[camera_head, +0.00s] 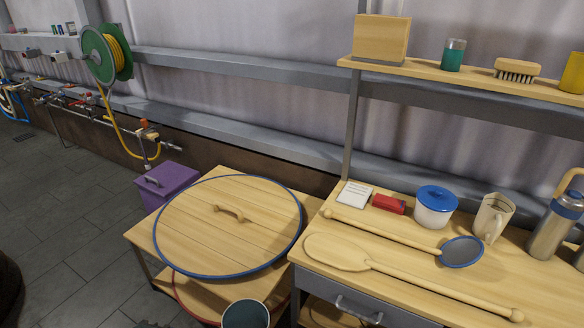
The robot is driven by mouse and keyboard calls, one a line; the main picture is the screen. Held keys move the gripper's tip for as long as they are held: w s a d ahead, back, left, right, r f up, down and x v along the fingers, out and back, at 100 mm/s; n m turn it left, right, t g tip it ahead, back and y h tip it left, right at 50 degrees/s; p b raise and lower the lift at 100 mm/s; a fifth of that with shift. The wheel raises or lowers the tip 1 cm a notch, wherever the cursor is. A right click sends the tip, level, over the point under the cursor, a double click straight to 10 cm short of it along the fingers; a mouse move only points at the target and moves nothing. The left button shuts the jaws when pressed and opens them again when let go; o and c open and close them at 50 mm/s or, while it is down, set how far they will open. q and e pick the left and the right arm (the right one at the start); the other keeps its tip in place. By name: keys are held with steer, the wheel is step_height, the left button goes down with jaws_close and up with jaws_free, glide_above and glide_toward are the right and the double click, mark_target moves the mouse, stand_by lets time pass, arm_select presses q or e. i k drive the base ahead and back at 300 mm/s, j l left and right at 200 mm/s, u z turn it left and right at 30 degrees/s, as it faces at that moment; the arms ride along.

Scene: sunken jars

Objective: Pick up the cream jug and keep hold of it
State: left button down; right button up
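The cream jug (492,217) stands upright on the wooden worktop at the right. Its handle is on the near side, toward the lower part of the picture. It stands between a white pot with a blue lid (435,206) and a steel flask (555,226), apart from both. Neither of my grippers is in view.
A blue-rimmed ladle (461,251) and a long wooden paddle (400,270) lie in front of the jug. A red block (389,204) and white card (355,194) lie left of the pot. A shelf (470,78) with several items runs above. A round wooden lid (230,240) lies left.

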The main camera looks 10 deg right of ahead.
mark_target(492, 222)
steer(key=k+l, duration=0.1)
steer(key=l, duration=0.55)
steer(key=k+l+z, duration=0.1)
steer(key=l, duration=0.6)
